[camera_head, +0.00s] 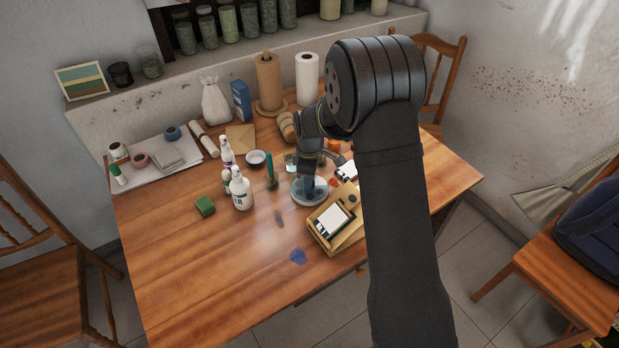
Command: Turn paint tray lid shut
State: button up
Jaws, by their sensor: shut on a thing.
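The paint tray (298,199) looks like a round, shallow, grey-blue dish on the wooden table. My gripper (308,182) points down at it from above, with its tip at the top of the dish. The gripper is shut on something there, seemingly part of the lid. The fingers are dark and small, and my arm hides part of this area. I cannot tell where the lid ends and the tray begins, nor how far the lid is turned.
A wooden box (329,241) with a white card stands close at the lower right of the dish. White bottles (240,190), a small bowl (256,158) and a green block (205,206) are to the left. The table's front left (190,275) is clear.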

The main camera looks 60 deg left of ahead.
jog(key=o, duration=1)
jog(key=shift+c, duration=0.2)
jog(key=shift+r, duration=0.1)
notch_tip(320, 180, up, 17)
jog(key=shift+r, duration=0.15)
notch_tip(320, 180, down, 18)
jog(key=shift+r, duration=0.25)
dwell(0.5)
